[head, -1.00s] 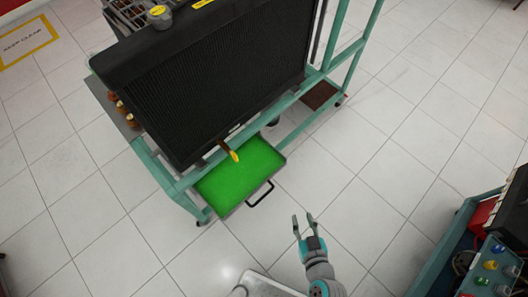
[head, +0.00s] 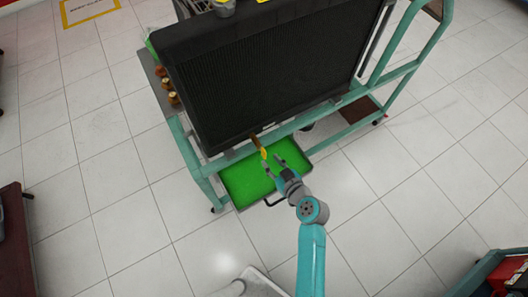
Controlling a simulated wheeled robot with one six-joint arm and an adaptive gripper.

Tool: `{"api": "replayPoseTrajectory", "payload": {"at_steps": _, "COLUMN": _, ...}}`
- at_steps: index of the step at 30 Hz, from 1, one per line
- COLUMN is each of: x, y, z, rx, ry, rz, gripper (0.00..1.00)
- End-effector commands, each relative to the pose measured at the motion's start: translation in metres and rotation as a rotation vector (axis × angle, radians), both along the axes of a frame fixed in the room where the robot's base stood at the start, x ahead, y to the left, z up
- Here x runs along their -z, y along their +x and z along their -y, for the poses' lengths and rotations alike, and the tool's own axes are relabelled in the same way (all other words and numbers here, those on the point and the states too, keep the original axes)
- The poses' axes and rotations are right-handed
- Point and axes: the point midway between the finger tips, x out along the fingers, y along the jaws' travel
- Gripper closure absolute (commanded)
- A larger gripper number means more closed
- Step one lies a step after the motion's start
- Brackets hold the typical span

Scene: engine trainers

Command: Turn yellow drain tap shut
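The yellow drain tap (head: 263,153) sticks out below the bottom edge of the black radiator (head: 270,75), on a short brown fitting. It points down and slightly right in the head view. My gripper (head: 274,167) is open, with its two fingertips apart and pointing up at the tap. The left fingertip appears close to the tap; I cannot tell whether they touch. Nothing shows between the fingers except the green surface behind. A green-filled drip tray (head: 237,185) lies below the tap, partly hidden by my gripper.
The teal frame (head: 197,171) carries the radiator, and its lower rail runs just above my gripper. The tray's black handle (head: 273,203) is beside my wrist. Another teal trainer (head: 484,272) stands at the lower right. The tiled floor (head: 130,205) is clear at left.

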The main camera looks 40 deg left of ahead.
Motion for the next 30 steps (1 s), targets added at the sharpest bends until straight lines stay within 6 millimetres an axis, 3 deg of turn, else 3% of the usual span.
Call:
{"api": "replayPoseTrajectory", "payload": {"at_steps": 3, "x": 0.008, "y": 0.008, "z": -0.020, "rx": -0.002, "ry": 0.000, "rz": 0.000, "gripper": 0.65}}
{"api": "replayPoseTrajectory", "payload": {"at_steps": 10, "x": 0.020, "y": 0.019, "z": -0.046, "rx": -0.001, "ry": 0.000, "rz": 0.000, "gripper": 0.65}}
{"api": "replayPoseTrajectory", "payload": {"at_steps": 24, "x": 0.025, "y": 0.023, "z": -0.055, "rx": 0.002, "ry": 0.000, "rz": 0.001, "gripper": 0.65}}
{"api": "replayPoseTrajectory", "payload": {"at_steps": 28, "x": 0.025, "y": 0.023, "z": -0.055, "rx": 0.002, "ry": 0.000, "rz": 0.000, "gripper": 0.97}}
{"api": "replayPoseTrajectory", "payload": {"at_steps": 30, "x": 0.025, "y": 0.023, "z": -0.055, "rx": 0.002, "ry": 0.000, "rz": 0.000, "gripper": 1.00}}
